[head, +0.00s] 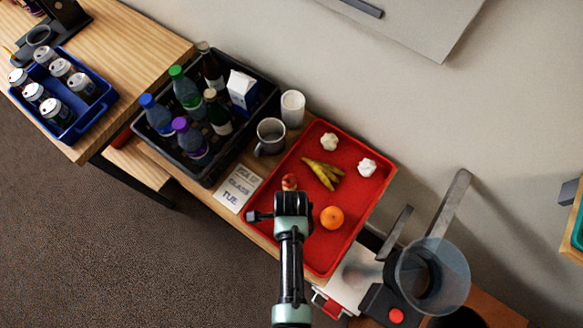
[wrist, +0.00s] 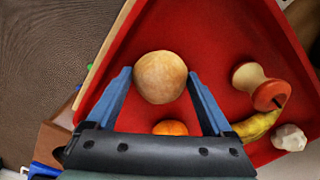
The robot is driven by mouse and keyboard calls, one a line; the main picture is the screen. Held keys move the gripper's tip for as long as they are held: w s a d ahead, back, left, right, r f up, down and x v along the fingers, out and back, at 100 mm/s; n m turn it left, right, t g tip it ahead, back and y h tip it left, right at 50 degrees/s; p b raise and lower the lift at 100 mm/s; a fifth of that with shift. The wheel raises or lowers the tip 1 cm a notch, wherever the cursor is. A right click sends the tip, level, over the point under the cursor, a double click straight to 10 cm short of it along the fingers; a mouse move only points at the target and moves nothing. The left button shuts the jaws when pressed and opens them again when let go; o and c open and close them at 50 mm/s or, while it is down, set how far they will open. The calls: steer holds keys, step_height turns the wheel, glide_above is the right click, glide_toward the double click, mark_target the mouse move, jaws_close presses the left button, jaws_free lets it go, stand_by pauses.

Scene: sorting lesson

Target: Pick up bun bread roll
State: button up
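The bread roll (wrist: 160,77) is round and light brown and lies on the red tray (head: 262,213). In the head view my gripper and arm hide it. My gripper (wrist: 159,80) points down over the tray, with its two blue fingers spread. The roll shows between the fingertips, with a narrow gap on each side. The gripper is open and holds nothing. In the head view my gripper (head: 292,204) is over the tray's front left part.
Left are mugs (head: 270,136) and a black crate (head: 208,179) of bottles. A blender-like appliance (head: 433,275) stands right.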

steer(key=c, duration=0.6)
steer(key=shift+c, duration=0.2)
